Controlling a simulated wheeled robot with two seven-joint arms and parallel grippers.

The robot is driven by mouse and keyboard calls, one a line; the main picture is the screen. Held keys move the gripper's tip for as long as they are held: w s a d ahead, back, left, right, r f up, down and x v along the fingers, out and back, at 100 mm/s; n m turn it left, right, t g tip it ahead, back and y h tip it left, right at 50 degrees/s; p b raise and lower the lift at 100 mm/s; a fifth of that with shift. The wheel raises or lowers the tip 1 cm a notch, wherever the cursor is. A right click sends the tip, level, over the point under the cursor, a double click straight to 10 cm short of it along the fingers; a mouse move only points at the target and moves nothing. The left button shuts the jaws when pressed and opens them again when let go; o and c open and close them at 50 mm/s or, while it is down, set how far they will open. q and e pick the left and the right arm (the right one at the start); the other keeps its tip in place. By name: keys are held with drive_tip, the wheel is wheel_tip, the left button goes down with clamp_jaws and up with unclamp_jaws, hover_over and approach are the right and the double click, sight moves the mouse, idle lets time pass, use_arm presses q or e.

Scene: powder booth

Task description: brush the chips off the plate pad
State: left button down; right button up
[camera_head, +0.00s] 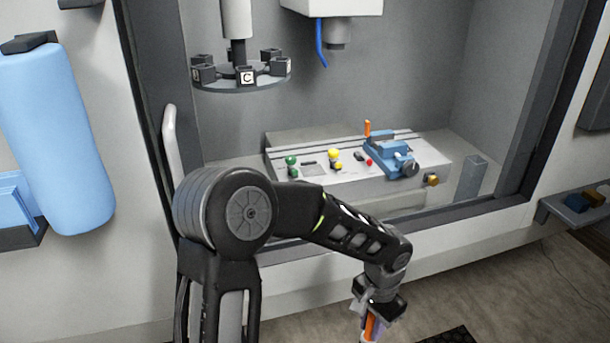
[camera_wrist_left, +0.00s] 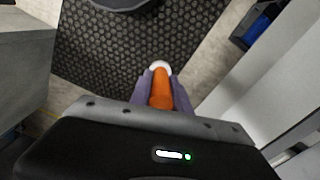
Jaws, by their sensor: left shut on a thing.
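My left gripper (camera_head: 370,312) hangs low in front of the booth, outside its opening. It is shut on an orange-handled tool (camera_head: 370,328), whose lower end is partly cut off by the frame edge. In the left wrist view the orange handle (camera_wrist_left: 161,90) sits between the two fingers (camera_wrist_left: 160,98), with a white end beyond them. I cannot tell whether it has bristles. A pale slotted table (camera_head: 345,179) stands inside the booth, with a small grey patch (camera_head: 311,170) on it that may be the plate pad. I cannot make out chips. My right gripper does not show.
A blue vise (camera_head: 392,154) stands on the table's right part, with green (camera_head: 292,161) and yellow (camera_head: 334,156) knobs to its left. A round tool carousel (camera_head: 242,82) hangs above. The booth's front sill lies behind my arm. A dark mat (camera_wrist_left: 150,40) covers the floor.

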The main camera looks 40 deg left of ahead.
use_arm(q)
drive_tip(key=shift+s, duration=0.25)
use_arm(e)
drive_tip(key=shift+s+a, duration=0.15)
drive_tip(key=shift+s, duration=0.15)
